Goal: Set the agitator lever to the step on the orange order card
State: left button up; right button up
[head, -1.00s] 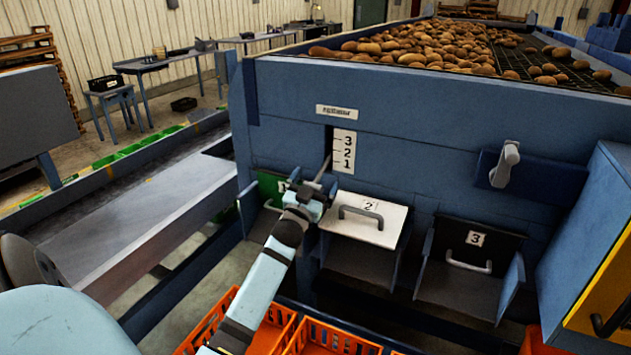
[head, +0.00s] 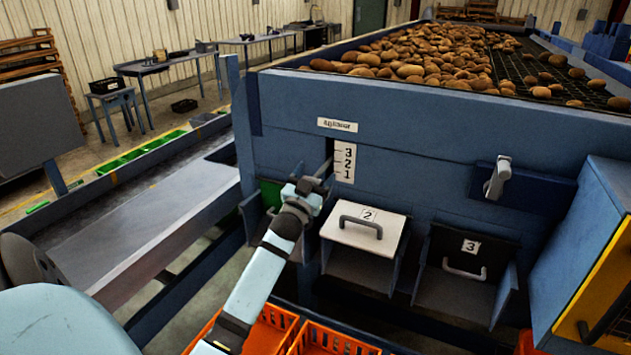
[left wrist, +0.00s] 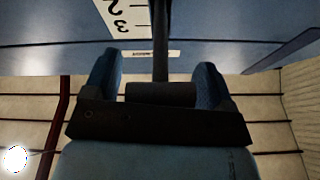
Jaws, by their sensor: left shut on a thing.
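The agitator lever (head: 324,171) is a dark rod coming out of a vertical slot in the blue front panel. A white scale plate (head: 344,162) marked 3, 2, 1 from top to bottom stands just right of the slot. My left gripper (head: 312,186) is shut on the lever's outer end. In the left wrist view the lever's dark grip (left wrist: 160,94) lies between the two blue fingers. The rod leaves the slot around the middle of the scale; I cannot tell the exact step. The orange order card and my right gripper are not in view.
Below the panel are a white flap marked 2 (head: 366,229) and a black flap marked 3 (head: 468,250). Orange crates (head: 330,340) stand at the bottom. A grey handle (head: 497,178) sticks out at right. Potatoes (head: 410,65) lie on top of the machine.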

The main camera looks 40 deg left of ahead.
pick_arm(q)
jog(key=shift+r, duration=0.45)
jog(key=o, duration=1.1)
jog(key=shift+f, duration=0.1)
jog(key=shift+c, duration=0.2)
jog(key=shift+o, duration=0.8)
jog(key=shift+w+a+f, duration=0.1)
jog(key=b+v, duration=0.3)
jog(key=v, duration=1)
jog(key=shift+s+b, duration=0.35)
jog(key=shift+s, duration=0.05)
jog(key=shift+f, duration=0.15)
